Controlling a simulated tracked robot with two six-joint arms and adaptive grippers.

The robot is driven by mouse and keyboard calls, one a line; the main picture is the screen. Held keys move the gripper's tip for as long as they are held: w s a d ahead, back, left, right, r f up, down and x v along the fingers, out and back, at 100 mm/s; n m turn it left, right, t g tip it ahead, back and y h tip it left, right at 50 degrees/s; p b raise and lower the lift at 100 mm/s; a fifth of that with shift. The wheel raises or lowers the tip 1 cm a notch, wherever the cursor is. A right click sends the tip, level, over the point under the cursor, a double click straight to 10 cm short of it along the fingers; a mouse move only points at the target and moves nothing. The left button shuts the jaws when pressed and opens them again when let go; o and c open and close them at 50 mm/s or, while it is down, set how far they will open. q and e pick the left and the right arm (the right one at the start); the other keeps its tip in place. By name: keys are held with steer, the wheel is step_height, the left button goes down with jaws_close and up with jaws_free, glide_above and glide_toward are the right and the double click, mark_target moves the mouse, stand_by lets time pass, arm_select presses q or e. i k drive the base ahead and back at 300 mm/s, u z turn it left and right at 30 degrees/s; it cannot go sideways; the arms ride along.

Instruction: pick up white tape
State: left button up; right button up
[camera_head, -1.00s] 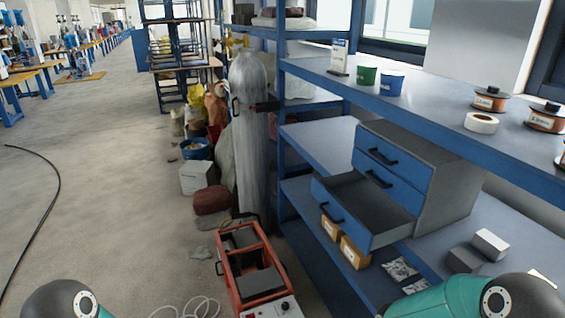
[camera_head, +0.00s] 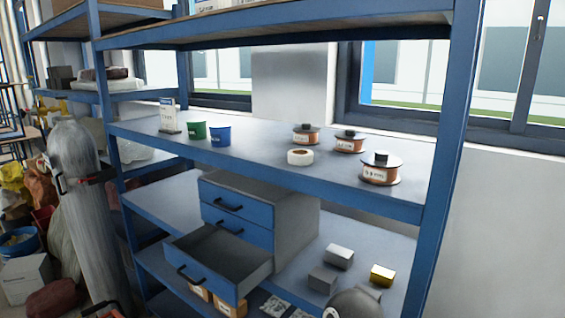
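The white tape (camera_head: 300,157) is a small roll lying flat on the upper shelf (camera_head: 255,168) of the blue rack, near its front edge. Neither of my grippers shows in the head view. A rounded grey part of my arm (camera_head: 352,303) shows at the bottom edge, well below the tape. Nothing is touching the tape.
Wire spools (camera_head: 381,170) stand right of and behind the tape. A blue post (camera_head: 437,160) rises at right.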

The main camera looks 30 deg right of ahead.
mark_target(295, 157)
steer(key=z, duration=1.1)
steer(key=k, duration=0.65)
steer(key=u, duration=0.45)
steer(key=i, duration=1)
steer(key=u, duration=0.05)
